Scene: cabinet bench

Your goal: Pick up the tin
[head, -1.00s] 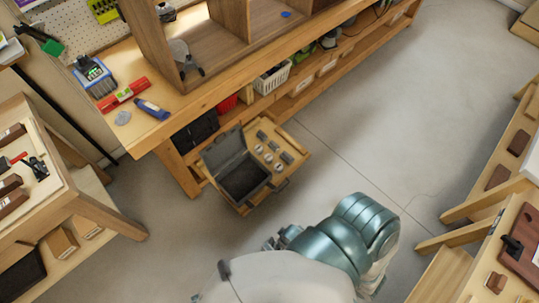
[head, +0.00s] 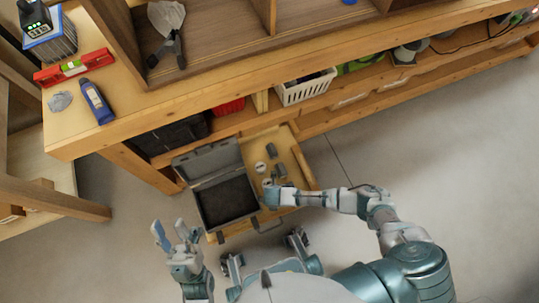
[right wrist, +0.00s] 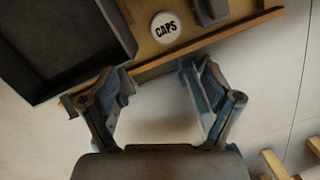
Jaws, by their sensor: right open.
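A round white-lidded tin marked CAPS (right wrist: 166,27) stands on a wooden drawer floor in the right wrist view. In the head view, small round tins (head: 260,167) sit in the open drawer beside the grey case; I cannot tell there which is CAPS. My right gripper (head: 272,195) reaches in from the right at the drawer's near side, partly hiding that area. In the right wrist view its fingers (right wrist: 155,88) are spread and empty, with the tin ahead of them, apart. My left gripper (head: 171,232) is open and empty, left of the drawer's front.
The open grey case (head: 225,200) fills the drawer's left part. Small grey blocks (head: 280,170) lie near the tins. The drawer's wooden edge (right wrist: 190,53) lies between fingers and tin. The workbench (head: 200,95) overhangs behind; the floor at right is clear.

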